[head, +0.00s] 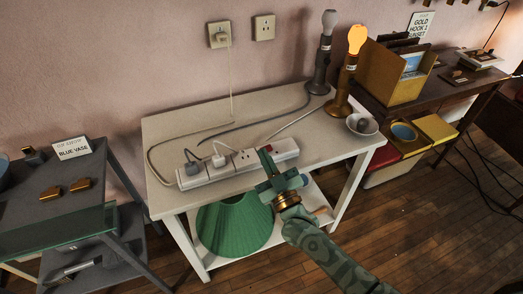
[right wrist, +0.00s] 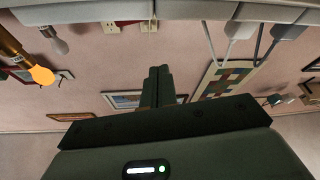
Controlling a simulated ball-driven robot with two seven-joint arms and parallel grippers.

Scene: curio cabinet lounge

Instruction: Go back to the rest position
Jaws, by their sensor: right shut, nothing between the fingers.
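My right gripper (head: 266,160) is in the head view, in front of the white table (head: 185,129), over its front edge near the power strip. In the right wrist view its fingers (right wrist: 157,88) are together, with nothing between them. My left gripper is not in view. The white power strip (head: 223,171) lies along the table's front edge, with a grey plug and a white plug in it. A lit lamp (head: 345,85) with an orange glowing bulb and an unlit lamp (head: 320,70) stand at the table's back right.
A green lampshade (head: 235,222) sits under the table. A small bowl (head: 361,124) stands at the table's right end. A grey table (head: 35,190) with a "BLUE VASE" card (head: 73,148) is at left. A dark wooden desk (head: 455,87) with an open box is at right.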

